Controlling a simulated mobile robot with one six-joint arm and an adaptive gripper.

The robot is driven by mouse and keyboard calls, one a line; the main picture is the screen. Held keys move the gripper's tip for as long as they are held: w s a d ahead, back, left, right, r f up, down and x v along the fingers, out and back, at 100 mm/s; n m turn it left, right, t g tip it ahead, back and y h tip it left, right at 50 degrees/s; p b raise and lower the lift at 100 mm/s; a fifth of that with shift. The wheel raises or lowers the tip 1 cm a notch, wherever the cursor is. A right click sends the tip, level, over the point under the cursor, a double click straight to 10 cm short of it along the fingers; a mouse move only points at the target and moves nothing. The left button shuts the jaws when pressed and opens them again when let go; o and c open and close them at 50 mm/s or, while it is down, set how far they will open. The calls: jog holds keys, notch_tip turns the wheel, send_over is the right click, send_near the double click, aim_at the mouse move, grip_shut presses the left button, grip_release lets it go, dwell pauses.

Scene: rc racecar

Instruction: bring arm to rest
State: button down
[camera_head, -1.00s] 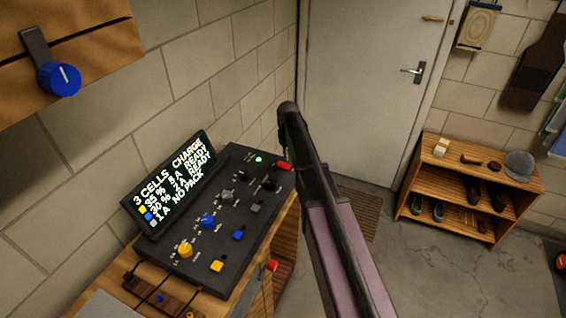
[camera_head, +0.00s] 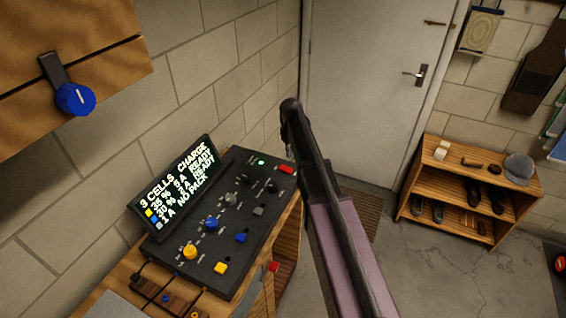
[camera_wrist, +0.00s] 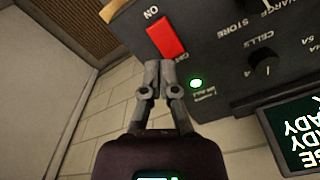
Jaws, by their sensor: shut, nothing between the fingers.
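My gripper (camera_wrist: 162,80) is shut and empty in the wrist view, its tips beside the red ON switch (camera_wrist: 166,37) of the black charger panel (camera_wrist: 220,60). I cannot tell whether the tips touch the panel. A lit green lamp (camera_wrist: 196,83) is just right of the fingers. In the head view the charger panel (camera_head: 232,215) lies on the wooden bench, with the red switch (camera_head: 286,169) at its far end and the green lamp (camera_head: 261,162) lit. My arm (camera_head: 330,210) reaches up through the middle, and its fingers are hidden there.
A lit display (camera_head: 178,187) stands along the panel's left edge. A blue knob (camera_head: 75,98) hangs on a wooden cabinet at upper left. A shoe shelf (camera_head: 470,195) stands at right beside the white door (camera_head: 370,80).

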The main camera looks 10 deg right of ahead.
jog(key=s+a+m, duration=0.2)
jog(key=s+m, duration=0.2)
jog(key=s, duration=2.3)
jog(key=shift+s+a+f+m, duration=0.15)
jog(key=shift+a+f+m, duration=0.1)
jog(key=shift+m, duration=0.15)
